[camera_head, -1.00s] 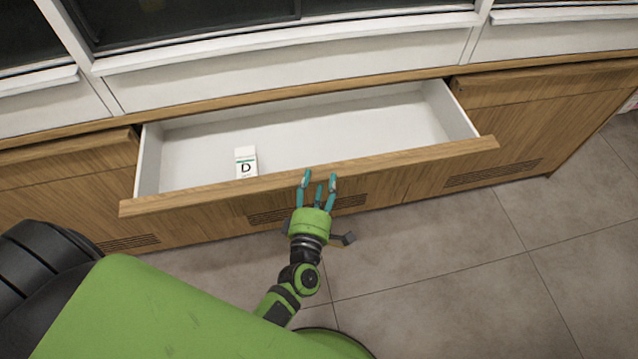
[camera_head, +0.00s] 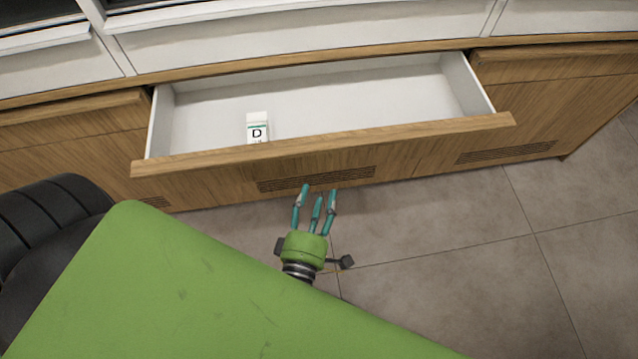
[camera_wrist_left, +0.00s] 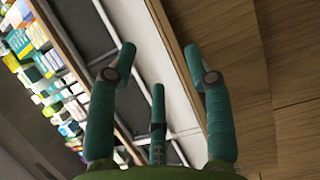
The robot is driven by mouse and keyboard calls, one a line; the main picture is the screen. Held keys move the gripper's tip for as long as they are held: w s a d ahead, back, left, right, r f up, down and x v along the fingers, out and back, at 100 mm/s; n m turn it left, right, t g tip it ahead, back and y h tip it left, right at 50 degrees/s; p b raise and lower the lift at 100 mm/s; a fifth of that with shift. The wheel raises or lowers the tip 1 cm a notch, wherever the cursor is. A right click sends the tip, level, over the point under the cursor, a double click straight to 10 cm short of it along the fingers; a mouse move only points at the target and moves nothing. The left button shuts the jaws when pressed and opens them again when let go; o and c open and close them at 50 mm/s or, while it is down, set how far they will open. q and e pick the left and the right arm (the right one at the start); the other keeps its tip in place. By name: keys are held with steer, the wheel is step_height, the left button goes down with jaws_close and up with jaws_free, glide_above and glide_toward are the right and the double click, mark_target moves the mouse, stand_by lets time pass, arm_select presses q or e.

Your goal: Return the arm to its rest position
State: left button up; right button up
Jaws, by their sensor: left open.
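My left gripper (camera_head: 315,208) is open and empty in the head view. Its teal fingers point toward the wooden counter, in front of and below the front edge of the open drawer (camera_head: 330,143), apart from it as far as I can tell. The fingers also show spread in the left wrist view (camera_wrist_left: 160,85), with nothing between them. Most of the left arm is hidden behind my green body in the head view. The right gripper is not in view.
The drawer is pulled out from the wooden counter and holds a white box marked D (camera_head: 257,126) at its left. Closed cabinet fronts (camera_head: 555,110) flank it. Grey floor tiles (camera_head: 440,240) are clear at the right. Shelves with colourful packages (camera_wrist_left: 35,60) show in the wrist view.

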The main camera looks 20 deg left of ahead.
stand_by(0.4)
arm_select(q)
steer(key=s+d+f+m+g+h, duration=0.1)
steer(key=s+f+m+g+h, duration=0.25)
steer(key=f+m, duration=0.6)
steer(key=s+d+f+m+g+h, duration=0.25)
steer(key=s+f+m+g, duration=0.2)
steer(key=f, duration=1.05)
steer(key=s+a+f+m+g+y, duration=0.1)
steer(key=s+a+f+m+g, duration=0.3)
steer(key=s, duration=0.5)
steer(key=s+a+f+m+g+y, duration=0.1)
steer(key=s+a+f+m+g, duration=0.3)
steer(key=s+a+f, duration=0.4)
step_height(320, 180, down, 2)
steer(key=shift+s+f+m+g, duration=0.1)
steer(key=shift+s+m+g, duration=0.2)
steer(key=shift+s+m, duration=0.15)
